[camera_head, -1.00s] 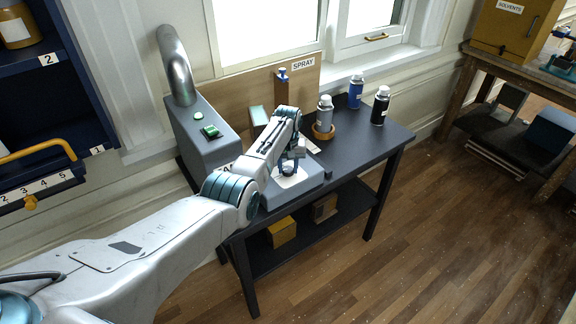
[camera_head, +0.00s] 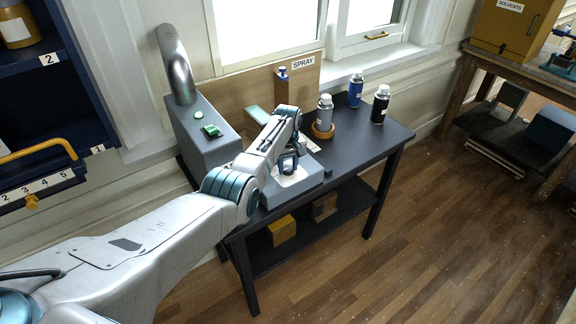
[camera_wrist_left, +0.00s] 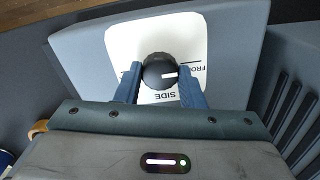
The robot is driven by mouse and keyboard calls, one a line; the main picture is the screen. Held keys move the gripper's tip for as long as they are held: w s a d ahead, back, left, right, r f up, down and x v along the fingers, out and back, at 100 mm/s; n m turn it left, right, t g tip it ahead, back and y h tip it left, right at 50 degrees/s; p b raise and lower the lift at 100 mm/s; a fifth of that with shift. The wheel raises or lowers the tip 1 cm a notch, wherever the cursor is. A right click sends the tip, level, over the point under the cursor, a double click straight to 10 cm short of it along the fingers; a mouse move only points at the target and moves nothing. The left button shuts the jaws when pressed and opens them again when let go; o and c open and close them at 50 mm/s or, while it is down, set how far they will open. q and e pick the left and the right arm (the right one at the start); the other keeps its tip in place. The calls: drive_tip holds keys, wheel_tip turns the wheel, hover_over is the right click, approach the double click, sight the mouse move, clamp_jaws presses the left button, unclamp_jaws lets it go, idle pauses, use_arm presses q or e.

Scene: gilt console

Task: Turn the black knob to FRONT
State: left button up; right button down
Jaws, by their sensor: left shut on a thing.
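The black knob (camera_wrist_left: 157,65) shows in the left wrist view on a white label plate (camera_wrist_left: 190,28), which is fixed to a grey box (camera_wrist_left: 233,40). My left gripper (camera_wrist_left: 160,76) is shut on the knob, one finger on each side. The knob's white mark points right, toward the word FRONT, which is partly hidden by the right finger. The word SIDE (camera_wrist_left: 167,96) shows below the knob. In the head view my left gripper (camera_head: 288,164) is over the white plate (camera_head: 292,178), and the knob cannot be made out there. My right gripper is not in view.
The box stands on a dark table (camera_head: 345,147). Behind are a grey spray can (camera_head: 325,112) in an orange ring, a blue can (camera_head: 355,92) and a black can (camera_head: 380,106). A grey unit with a metal pipe (camera_head: 177,65) and green button (camera_head: 212,130) stands at the left.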

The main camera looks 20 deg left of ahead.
sight(288, 168)
use_arm(q)
drive_tip(key=shift+r, duration=0.15)
drive_tip(key=o, duration=1)
wheel_tip(288, 168, up, 11)
drive_tip(key=b, duration=0.2)
drive_tip(key=shift+f, duration=0.25)
